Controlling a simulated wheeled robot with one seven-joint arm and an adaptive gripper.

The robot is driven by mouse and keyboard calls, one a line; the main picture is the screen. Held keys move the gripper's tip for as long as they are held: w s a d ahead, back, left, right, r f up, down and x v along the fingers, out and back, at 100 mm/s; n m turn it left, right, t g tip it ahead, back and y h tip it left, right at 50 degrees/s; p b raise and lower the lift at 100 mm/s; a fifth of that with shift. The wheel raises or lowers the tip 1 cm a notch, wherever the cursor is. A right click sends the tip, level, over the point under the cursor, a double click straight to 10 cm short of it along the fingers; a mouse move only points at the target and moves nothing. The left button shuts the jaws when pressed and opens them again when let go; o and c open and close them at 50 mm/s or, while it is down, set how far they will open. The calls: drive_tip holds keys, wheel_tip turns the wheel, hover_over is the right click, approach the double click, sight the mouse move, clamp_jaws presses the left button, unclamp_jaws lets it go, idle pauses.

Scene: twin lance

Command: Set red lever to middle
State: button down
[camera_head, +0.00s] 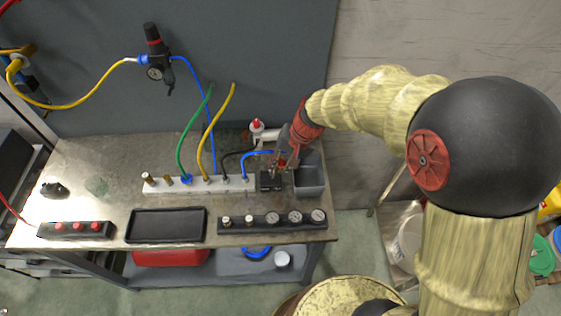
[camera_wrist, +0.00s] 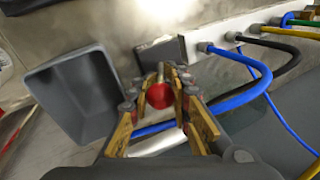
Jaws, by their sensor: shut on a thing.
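The red lever knob (camera_wrist: 159,95) sits between the fingers of my gripper (camera_wrist: 158,88) in the wrist view, with a thin metal stem running up from it. My gripper is shut on the knob. In the head view my gripper (camera_head: 279,165) is over the right end of the bench, just left of a grey bin. A small red patch of the lever (camera_head: 282,163) shows there, mostly hidden by the fingers. A small black block (camera_head: 270,181) lies under the gripper. The lever's exact angle cannot be told.
The grey bin (camera_head: 310,178) stands close by and also shows in the wrist view (camera_wrist: 75,95). A white manifold (camera_head: 200,184) with coloured hoses is to the left. A gauge strip (camera_head: 272,221) and black tray (camera_head: 165,225) lie in front. A red-topped valve (camera_head: 256,127) stands behind.

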drive_tip(key=shift+a+r+h+p, duration=0.35)
drive_tip(key=shift+a+h+p, duration=0.3)
drive_tip(key=shift+p, duration=1.4)
drive_tip(key=shift+a+p, duration=0.45)
drive_tip(key=shift+a, duration=0.35)
drive_tip(key=shift+f, duration=0.1)
drive_tip(key=c, duration=1.7)
unclamp_jaws()
drive_tip(key=shift+c, duration=0.2)
drive_tip(key=shift+o, duration=0.5)
drive_tip(key=v, duration=1.2)
drive_tip(key=shift+w+a, duration=0.1)
